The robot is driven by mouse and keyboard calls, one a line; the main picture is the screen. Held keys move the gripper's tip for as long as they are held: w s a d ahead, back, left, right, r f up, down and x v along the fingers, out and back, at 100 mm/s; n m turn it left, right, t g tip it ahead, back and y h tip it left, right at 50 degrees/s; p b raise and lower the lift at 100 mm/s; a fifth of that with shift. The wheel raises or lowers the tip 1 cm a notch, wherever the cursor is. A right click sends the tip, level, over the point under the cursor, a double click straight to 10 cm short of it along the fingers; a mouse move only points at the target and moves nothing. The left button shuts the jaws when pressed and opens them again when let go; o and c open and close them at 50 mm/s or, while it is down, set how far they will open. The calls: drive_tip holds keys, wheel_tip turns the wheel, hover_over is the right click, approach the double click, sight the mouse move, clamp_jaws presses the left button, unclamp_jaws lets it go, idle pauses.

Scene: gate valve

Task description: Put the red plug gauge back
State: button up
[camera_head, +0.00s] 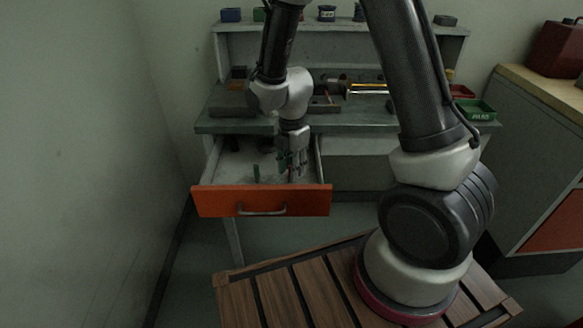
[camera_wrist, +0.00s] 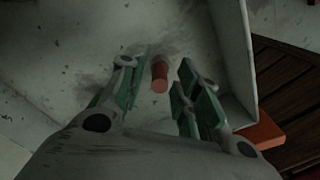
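The red plug gauge (camera_wrist: 160,77) is a short red cylinder in the wrist view, its near end facing the camera. It stands in the open drawer, whose orange front (camera_head: 262,201) shows in the head view. My gripper (camera_head: 291,172) reaches down into the right part of this drawer. In the wrist view my gripper (camera_wrist: 158,78) has its green-sided fingers spread, one on each side of the red gauge, with a visible gap on both sides. The gauge's lower part is hard to make out. In the head view my fingers hide it.
A small green upright piece (camera_head: 256,173) stands in the drawer left of my gripper. The workbench top (camera_head: 225,126) above carries tools, a brass-coloured shaft (camera_head: 368,88) and a green tray (camera_head: 475,110). The drawer's side wall (camera_wrist: 236,60) is close on the right in the wrist view.

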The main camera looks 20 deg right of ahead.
wheel_tip(320, 180, up, 11)
drive_tip(key=s+d+r+m+t, duration=0.2)
drive_tip(key=s+d+r+m, duration=0.4)
drive_tip(key=d+r+m, duration=0.4)
drive_tip(key=s+d+r+m+t, duration=0.1)
drive_tip(key=s+d+r+m, duration=0.1)
drive_tip(key=s+m, duration=0.4)
drive_tip(key=s+d+r+m+t, duration=0.1)
drive_tip(key=s+d+r+m, duration=0.2)
drive_tip(key=s+r+m, duration=0.2)
drive_tip(key=shift+s+r+m, duration=0.2)
drive_tip(key=shift+s+m, duration=0.85)
drive_tip(key=shift+m, duration=0.15)
